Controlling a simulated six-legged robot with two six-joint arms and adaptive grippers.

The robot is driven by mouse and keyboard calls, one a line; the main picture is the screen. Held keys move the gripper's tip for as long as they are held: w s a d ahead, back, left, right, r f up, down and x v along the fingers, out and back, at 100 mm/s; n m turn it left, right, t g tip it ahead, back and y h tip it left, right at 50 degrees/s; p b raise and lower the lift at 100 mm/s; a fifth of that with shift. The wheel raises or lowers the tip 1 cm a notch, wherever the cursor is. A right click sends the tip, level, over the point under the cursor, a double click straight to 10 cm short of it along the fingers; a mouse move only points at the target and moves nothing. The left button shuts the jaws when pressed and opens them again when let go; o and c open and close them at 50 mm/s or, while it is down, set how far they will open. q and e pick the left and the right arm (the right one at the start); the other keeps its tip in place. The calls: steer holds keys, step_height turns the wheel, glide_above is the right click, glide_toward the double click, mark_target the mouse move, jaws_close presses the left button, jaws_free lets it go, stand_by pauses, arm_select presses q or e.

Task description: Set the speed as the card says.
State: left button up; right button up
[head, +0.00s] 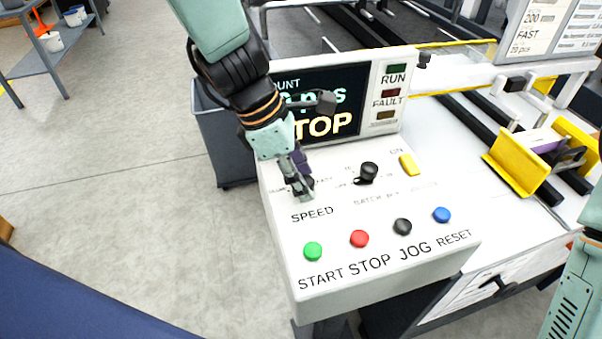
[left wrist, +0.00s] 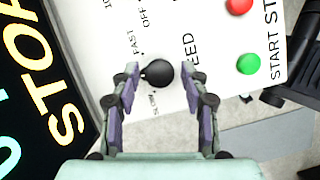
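The speed knob is black and round and shows in the left wrist view (left wrist: 158,73), between the SLOW and FAST marks. Its small pointer seems to face between them. My left gripper (left wrist: 165,82) is open around the knob, one finger on each side, with a clear gap on the right and a small one on the left. In the head view, my left gripper (head: 301,187) is over the panel above the SPEED label and mostly hides the knob. The card (head: 540,25) at the top right reads 200, FAST and 20 pcs. My right gripper is out of view.
The control panel (head: 400,266) has START, STOP, JOG and RESET buttons. A second black knob (head: 368,171) and a yellow switch (head: 409,164) sit right of my gripper. The screen (head: 345,118) behind reads STOP. A grey bin (head: 224,140) stands left of the panel.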

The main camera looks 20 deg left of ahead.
arm_select(q)
steer(key=shift+a, duration=0.1)
steer(key=shift+c, duration=1.4)
steer(key=c, duration=0.3)
jaws_close()
steer(key=shift+r+m+p, duration=0.15)
steer(key=shift+m+p, duration=0.35)
steer(key=shift+p, duration=0.2)
steer(key=m+g+p, duration=0.1)
steer(key=m+p, duration=0.1)
steer(key=m+g+p, duration=0.1)
steer(key=m+p, duration=0.3)
steer(key=shift+w+g, duration=0.25)
steer(key=shift+g, duration=0.15)
steer(key=m+g+p, duration=0.1)
steer(key=m+p, duration=0.1)
steer(key=m, duration=0.1)
steer(key=shift+w, duration=0.1)
steer(key=shift+m+g+y+p, duration=0.3)
steer(key=shift+m+p, duration=0.45)
steer(key=shift+m, duration=0.15)
